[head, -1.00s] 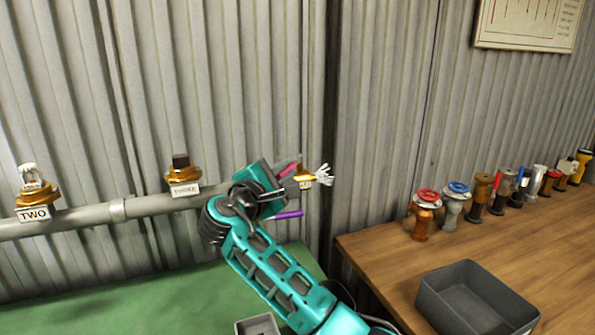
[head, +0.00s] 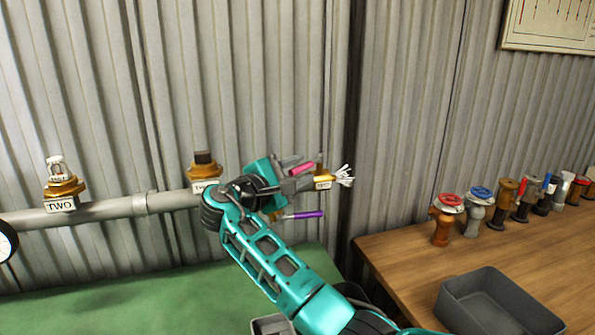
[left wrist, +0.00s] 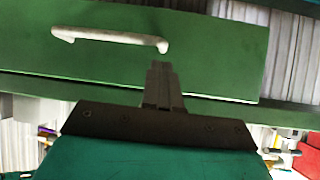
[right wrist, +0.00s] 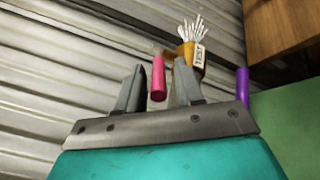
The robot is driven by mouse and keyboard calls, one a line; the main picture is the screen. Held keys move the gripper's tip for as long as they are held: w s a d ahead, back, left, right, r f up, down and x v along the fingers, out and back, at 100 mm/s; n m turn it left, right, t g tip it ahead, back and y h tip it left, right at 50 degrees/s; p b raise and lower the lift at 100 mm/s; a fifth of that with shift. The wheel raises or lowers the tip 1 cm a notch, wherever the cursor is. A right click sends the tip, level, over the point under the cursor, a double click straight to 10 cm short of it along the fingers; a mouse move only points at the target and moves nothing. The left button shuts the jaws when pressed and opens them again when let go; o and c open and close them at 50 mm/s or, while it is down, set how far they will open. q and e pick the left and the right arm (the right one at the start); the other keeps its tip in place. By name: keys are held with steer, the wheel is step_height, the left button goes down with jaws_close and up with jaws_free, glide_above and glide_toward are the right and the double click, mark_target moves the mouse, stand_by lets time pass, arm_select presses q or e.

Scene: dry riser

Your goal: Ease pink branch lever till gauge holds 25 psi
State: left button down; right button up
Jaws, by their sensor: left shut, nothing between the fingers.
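The pink lever (head: 297,162) is at the pipe's right end, beside a brass fitting (head: 322,183) with a white tag. My right gripper (head: 292,184) is at this end of the pipe. In the right wrist view my right gripper (right wrist: 160,72) is open, and the pink lever (right wrist: 158,80) shows between its two fingers with space on both sides; contact cannot be told. A gauge (head: 5,243) with a white dial is cut by the head view's left edge; its reading is not legible. My left gripper (left wrist: 160,72) is shut and empty before a green panel.
A purple lever (head: 304,215) hangs just below my right gripper. The grey pipe (head: 105,211) carries brass outlets, one tagged TWO (head: 62,193). The wooden bench (head: 410,255) at right holds several valves and a grey bin (head: 490,305). The green panel (left wrist: 210,60) has a pale handle.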

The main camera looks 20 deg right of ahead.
steer(key=shift+o, duration=0.2)
steer(key=shift+r, duration=0.1)
steer(key=v, duration=1.3)
steer(key=shift+b, duration=0.45)
